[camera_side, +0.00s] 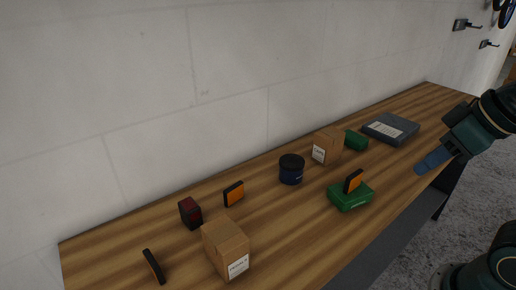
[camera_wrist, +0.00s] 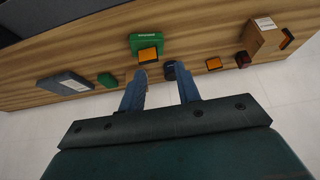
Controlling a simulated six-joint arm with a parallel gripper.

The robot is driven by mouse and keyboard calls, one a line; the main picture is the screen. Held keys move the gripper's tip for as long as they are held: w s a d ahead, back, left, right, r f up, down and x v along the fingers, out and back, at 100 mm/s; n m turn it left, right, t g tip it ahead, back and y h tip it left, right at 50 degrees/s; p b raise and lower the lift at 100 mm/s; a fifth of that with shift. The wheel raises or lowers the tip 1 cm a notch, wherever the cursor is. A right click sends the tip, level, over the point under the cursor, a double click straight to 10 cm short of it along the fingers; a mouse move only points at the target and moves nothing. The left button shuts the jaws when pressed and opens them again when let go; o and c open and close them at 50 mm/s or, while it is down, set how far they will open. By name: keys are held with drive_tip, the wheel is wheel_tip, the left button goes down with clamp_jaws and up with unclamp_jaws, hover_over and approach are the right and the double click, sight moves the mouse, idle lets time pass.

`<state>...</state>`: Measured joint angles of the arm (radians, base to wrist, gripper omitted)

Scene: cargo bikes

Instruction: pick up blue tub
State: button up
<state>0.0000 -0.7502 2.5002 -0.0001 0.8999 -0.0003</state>
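The blue tub (camera_side: 291,172) is a dark blue round tub with a black lid. It stands upright on the wooden bench, near the wall and around the middle of its length. In the wrist view the dark tub (camera_wrist: 169,72) shows by the tip of the right finger, partly hidden. My gripper (camera_side: 420,168) is at the right in the side view, above the bench's front edge and well apart from the tub. In the wrist view its two blue fingers (camera_wrist: 160,74) are spread with nothing held between them.
A cardboard box (camera_side: 327,146), green item (camera_side: 356,140) and grey case (camera_side: 391,128) stand beyond. A larger box (camera_side: 226,248), red-black block (camera_side: 190,213) and orange item (camera_side: 234,194) are left.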

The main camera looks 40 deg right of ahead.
drive_tip(key=o, duration=1.3)
drive_tip(key=shift+c, duration=0.2)
drive_tip(key=w+r+n+g, duration=0.3)
drive_tip(key=w+n, duration=0.5)
drive_tip(key=w, duration=0.8)
drive_tip(key=w+f+n+g, duration=0.1)
drive_tip(key=w+f+n, duration=0.3)
drive_tip(key=w, duration=0.4)
drive_tip(key=w+f+n+g, duration=0.1)
drive_tip(key=w+f+n, duration=0.3)
drive_tip(key=w, duration=0.4)
drive_tip(key=shift+a+f+g, duration=0.3)
drive_tip(key=shift+a+f, duration=0.15)
drive_tip(key=shift+f, duration=0.1)
